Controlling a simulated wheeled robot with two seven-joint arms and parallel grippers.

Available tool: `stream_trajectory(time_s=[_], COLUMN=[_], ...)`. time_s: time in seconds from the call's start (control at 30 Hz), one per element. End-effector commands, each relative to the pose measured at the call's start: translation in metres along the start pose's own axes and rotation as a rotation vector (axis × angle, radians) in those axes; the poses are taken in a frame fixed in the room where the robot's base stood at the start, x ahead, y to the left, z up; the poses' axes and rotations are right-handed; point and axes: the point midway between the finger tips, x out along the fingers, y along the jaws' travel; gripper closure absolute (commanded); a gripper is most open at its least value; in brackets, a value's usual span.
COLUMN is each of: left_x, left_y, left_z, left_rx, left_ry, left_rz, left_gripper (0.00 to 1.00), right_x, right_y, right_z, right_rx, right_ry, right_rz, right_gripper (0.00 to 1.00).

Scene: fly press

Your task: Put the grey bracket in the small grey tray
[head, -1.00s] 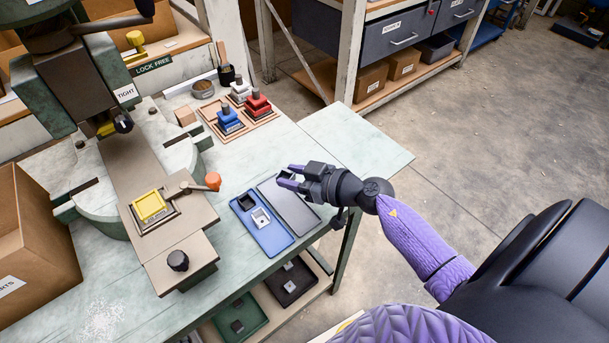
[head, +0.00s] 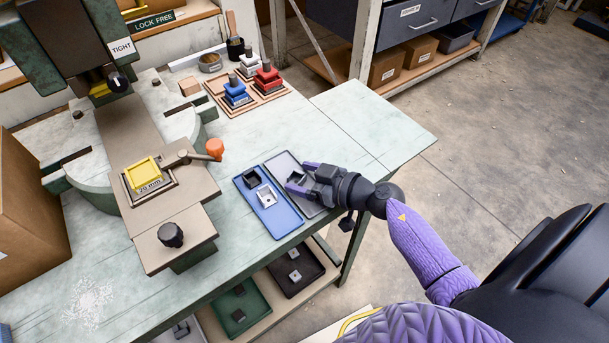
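The small grey tray (head: 283,161) lies on the bench, right of a blue tray (head: 283,222). My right gripper (head: 300,178) is low over the grey tray. Its fingers are spread, with a small dark grey bracket (head: 297,177) between them. The bracket appears to rest in the tray, with gaps to the fingers; the gripper hides part of the tray. The blue tray holds a black bracket (head: 250,180) and a light silver-grey one (head: 266,196). My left gripper is not in view.
The press with a yellow-framed fixture (head: 144,172) and orange-knobbed lever (head: 214,148) stands left. Blue, red and grey tooling blocks (head: 237,95) stand behind. A green tray (head: 240,308) and black tray (head: 296,268) lie on the lower shelf. The bench's right end is clear.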

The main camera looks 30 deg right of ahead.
Motion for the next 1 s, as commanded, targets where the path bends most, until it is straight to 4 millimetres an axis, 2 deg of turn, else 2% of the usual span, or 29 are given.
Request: stream_trajectory(time_s=[0.33, 0.47, 0.7, 0.83, 1.0], left_x=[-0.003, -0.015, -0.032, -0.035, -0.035], left_y=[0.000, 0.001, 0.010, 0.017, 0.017], left_z=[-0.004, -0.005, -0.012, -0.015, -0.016], left_rx=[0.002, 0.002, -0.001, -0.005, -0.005], left_ry=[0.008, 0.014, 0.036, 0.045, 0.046], left_rz=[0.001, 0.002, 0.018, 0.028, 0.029], left_gripper=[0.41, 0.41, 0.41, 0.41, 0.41], right_x=[-0.005, -0.032, -0.096, -0.116, -0.122], right_y=[0.000, 0.000, 0.000, 0.000, 0.000], right_z=[-0.004, -0.006, -0.005, -0.004, -0.003], right_rx=[0.000, 0.000, 0.000, 0.001, -0.001], right_ry=[-0.002, -0.003, -0.004, -0.002, -0.001], right_rz=[0.000, 0.001, 0.000, 0.000, 0.000], right_gripper=[0.22, 0.22, 0.22, 0.22, 0.22])
